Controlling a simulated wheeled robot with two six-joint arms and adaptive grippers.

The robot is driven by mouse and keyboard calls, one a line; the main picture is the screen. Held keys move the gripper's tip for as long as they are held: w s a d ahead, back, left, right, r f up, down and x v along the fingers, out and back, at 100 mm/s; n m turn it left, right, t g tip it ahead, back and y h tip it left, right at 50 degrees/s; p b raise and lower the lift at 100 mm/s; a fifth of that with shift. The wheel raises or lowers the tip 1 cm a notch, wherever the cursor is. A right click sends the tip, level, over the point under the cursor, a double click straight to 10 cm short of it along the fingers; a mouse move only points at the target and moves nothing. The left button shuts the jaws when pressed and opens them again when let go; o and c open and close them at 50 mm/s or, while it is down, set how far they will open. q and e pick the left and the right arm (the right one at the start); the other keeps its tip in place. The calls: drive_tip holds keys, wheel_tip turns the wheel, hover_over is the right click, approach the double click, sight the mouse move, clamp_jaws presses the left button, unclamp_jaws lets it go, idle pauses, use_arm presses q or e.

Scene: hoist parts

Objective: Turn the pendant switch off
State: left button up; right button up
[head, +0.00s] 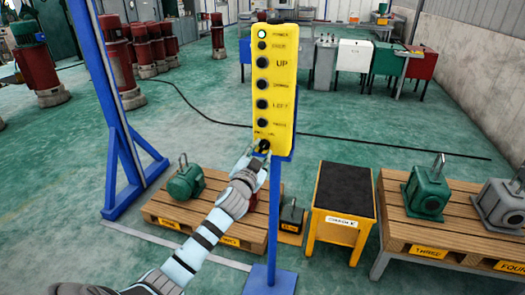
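The yellow pendant (283,75) stands upright on a blue post in the middle of the head view. A column of dark round buttons runs down its face, with labels such as UP beside them. A pale greenish round lamp (262,33) is at its top. A dark rotary switch (264,145) is at its bottom. My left gripper (259,151) reaches up from below to this switch, with its fingertips at or beside it. The fingers are too small to tell whether they grip it. My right gripper is not in view.
A pallet (178,226) with a green motor (186,182) lies behind my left arm. A yellow stand with a black top (346,190) is to the right. Another pallet (455,236) carries gearboxes. A blue column (97,80) stands left. A black cable crosses the green floor.

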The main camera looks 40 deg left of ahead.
use_arm(q)
drive_tip(key=shift+x, duration=0.9)
clamp_jaws()
